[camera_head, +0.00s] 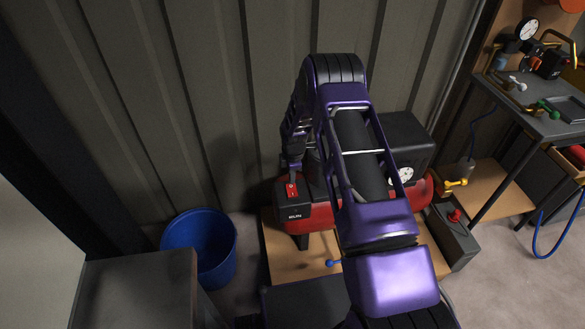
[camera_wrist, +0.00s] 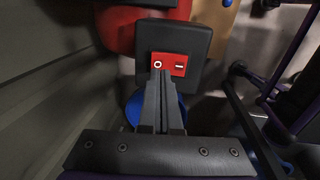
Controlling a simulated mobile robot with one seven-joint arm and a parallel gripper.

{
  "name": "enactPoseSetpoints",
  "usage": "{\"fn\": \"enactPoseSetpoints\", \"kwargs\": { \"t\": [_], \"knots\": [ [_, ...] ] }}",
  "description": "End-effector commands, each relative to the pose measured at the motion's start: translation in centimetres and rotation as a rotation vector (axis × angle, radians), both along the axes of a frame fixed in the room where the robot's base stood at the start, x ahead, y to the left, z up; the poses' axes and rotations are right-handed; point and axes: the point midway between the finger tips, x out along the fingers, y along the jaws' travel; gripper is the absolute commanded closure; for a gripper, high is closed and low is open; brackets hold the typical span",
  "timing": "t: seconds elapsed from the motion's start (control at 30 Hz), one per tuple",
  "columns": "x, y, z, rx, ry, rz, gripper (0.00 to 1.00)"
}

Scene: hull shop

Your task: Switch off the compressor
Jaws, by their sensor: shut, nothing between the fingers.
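The compressor has a red tank (camera_head: 312,217) and stands on a wooden board against the wall. Its black switch box (camera_head: 294,208) carries a red rocker switch (camera_head: 291,190), which also shows in the wrist view (camera_wrist: 169,64) with a circle mark at left and a bar mark at right. My gripper (camera_head: 292,172) is shut and empty, pointing down just behind the switch in the head view. In the wrist view its fingertips (camera_wrist: 159,74) are at the circle end of the rocker. I cannot tell whether they touch it. My arm hides much of the compressor's middle.
A blue bucket (camera_head: 201,246) stands left of the compressor, near a grey cabinet top (camera_head: 135,285). A grey box with a red knob (camera_head: 455,216) stands at right. A workbench (camera_head: 535,122) with tools is at far right. The ribbed wall (camera_head: 190,100) is close behind.

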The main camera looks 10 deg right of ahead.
Motion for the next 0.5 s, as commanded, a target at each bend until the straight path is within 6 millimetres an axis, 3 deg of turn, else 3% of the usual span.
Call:
{"fn": "enactPoseSetpoints", "kwargs": {
  "t": [0.2,0.5],
  "knots": [
    [0.4,0.0,-2.7,0.0,-0.001,0.0,1.0],
    [0.5,0.0,-3.3,0.0,-0.001,0.001,1.0]
  ]
}}
